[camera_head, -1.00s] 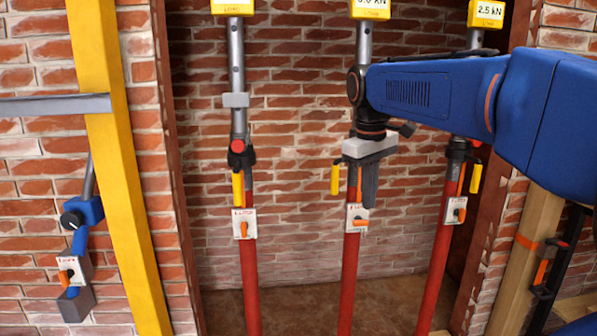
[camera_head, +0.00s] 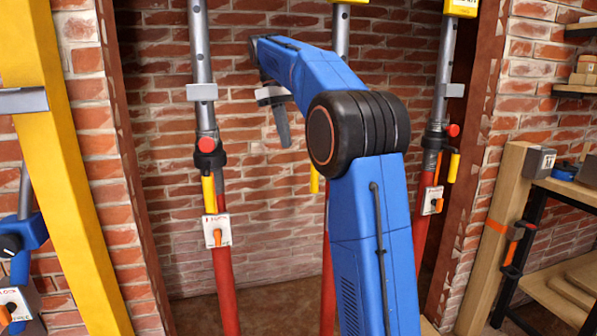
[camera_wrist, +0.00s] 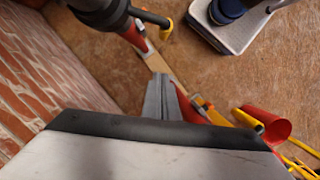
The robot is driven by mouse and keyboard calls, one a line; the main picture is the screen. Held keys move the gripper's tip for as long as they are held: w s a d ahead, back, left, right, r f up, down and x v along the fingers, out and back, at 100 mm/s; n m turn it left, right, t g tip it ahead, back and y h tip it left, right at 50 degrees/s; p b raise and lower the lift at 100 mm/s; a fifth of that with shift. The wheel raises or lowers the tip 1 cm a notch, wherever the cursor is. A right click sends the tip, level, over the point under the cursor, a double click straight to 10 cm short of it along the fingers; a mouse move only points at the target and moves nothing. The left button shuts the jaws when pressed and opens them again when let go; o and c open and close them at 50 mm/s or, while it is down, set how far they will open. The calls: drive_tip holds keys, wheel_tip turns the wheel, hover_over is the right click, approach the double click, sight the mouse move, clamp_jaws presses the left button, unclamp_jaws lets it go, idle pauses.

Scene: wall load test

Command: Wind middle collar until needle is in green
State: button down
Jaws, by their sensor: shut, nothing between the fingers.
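The middle prop shows its grey tube (camera_head: 341,32) above my arm and its red tube (camera_head: 328,275) below. Its collar is hidden behind my arm; only part of its yellow handle (camera_head: 314,180) shows. Its gauge and needle are out of view. My gripper (camera_head: 284,138) is shut and empty, pointing down between the left and middle props, apart from both in the picture. In the wrist view its dark fingers (camera_wrist: 162,92) are together. A prop with a dark collar (camera_wrist: 105,12) and yellow handle (camera_wrist: 166,28) is at upper left there; I cannot tell which prop.
The left prop (camera_head: 224,285) has a black collar (camera_head: 208,155) and a tag. The right prop (camera_head: 440,100) stands near the recess edge. A yellow beam (camera_head: 62,150) is at left, a wooden shelf (camera_head: 565,290) at right. A red container (camera_wrist: 264,122) shows in the wrist view.

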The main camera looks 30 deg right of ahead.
drive_tip(key=s+d+f, duration=0.3)
drive_tip(key=s+f, duration=0.2)
drive_tip(key=f, duration=0.4)
drive_tip(key=shift+s+f, duration=0.35)
idle(0.3)
drive_tip(key=s+d+n+t+h, duration=0.1)
drive_tip(key=s+d+n, duration=0.2)
drive_tip(key=s+n, duration=0.3)
drive_tip(key=shift+s+d+n, duration=0.25)
drive_tip(key=shift+s+n, duration=0.15)
drive_tip(key=shift+s, duration=0.5)
idle(0.4)
